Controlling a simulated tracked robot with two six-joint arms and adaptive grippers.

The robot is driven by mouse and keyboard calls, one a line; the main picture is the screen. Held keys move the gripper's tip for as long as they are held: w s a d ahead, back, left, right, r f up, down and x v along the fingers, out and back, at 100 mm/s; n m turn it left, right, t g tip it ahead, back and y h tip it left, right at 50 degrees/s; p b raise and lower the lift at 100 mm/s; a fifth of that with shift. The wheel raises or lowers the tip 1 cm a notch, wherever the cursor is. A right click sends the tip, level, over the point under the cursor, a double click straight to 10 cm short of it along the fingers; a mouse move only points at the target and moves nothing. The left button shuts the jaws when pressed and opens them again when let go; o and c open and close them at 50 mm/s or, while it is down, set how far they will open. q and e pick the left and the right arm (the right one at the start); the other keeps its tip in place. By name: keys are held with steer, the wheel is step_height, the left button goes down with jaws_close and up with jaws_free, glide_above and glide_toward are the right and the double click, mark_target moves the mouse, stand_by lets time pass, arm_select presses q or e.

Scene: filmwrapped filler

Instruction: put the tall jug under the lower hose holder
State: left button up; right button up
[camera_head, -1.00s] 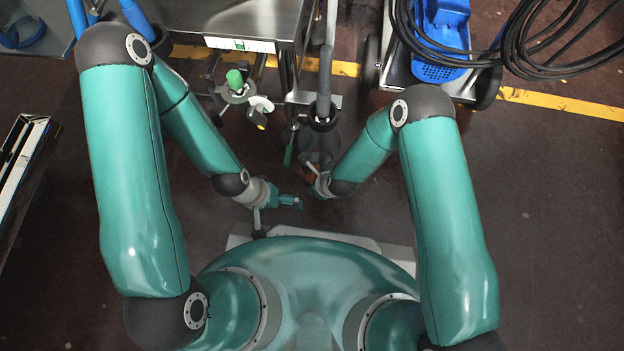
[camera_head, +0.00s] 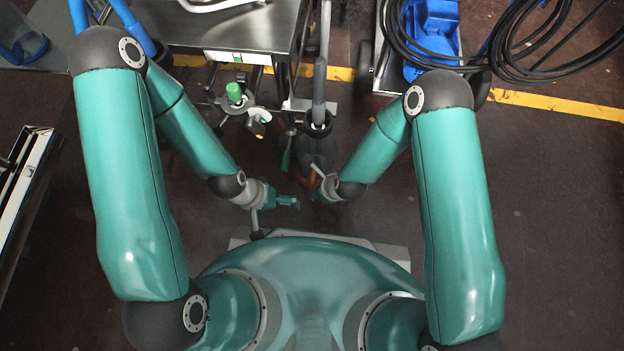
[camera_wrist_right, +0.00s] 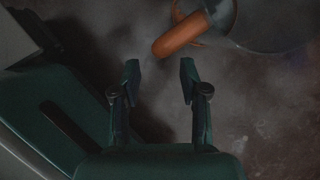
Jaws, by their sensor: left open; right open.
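The tall jug (camera_head: 317,146) shows as a dark, see-through shape just beyond my right gripper in the head view, partly hidden by it. In the right wrist view its grey body (camera_wrist_right: 275,22) and orange handle (camera_wrist_right: 180,35) are at the top, ahead of the fingertips. My right gripper (camera_wrist_right: 157,72) is open and empty, with the handle beyond its fingers. It also shows in the head view (camera_head: 318,182). My left gripper (camera_head: 290,202) is open and empty, left of the right one. A grey upright hose piece with a black ring (camera_head: 318,124) is above the jug; I cannot tell which part is the lower holder.
A steel table (camera_head: 240,30) with green-capped fittings (camera_head: 234,93) below its edge stands at the upper left. A blue machine on a wheeled cart (camera_head: 430,40) and black hoses (camera_head: 530,60) are at the upper right. The floor at right is clear.

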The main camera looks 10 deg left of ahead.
steer(key=s+d+r+n+g, duration=0.1)
steer(key=s+d+r+n, duration=0.3)
steer(key=d+n, duration=0.3)
steer(key=s+d+r+n+g+p, duration=0.1)
steer(key=s+d+r+n, duration=0.3)
steer(key=n, duration=1.1)
steer(key=d, duration=0.3)
steer(key=shift+s+d+r+n, duration=0.3)
steer(key=shift+n, duration=0.1)
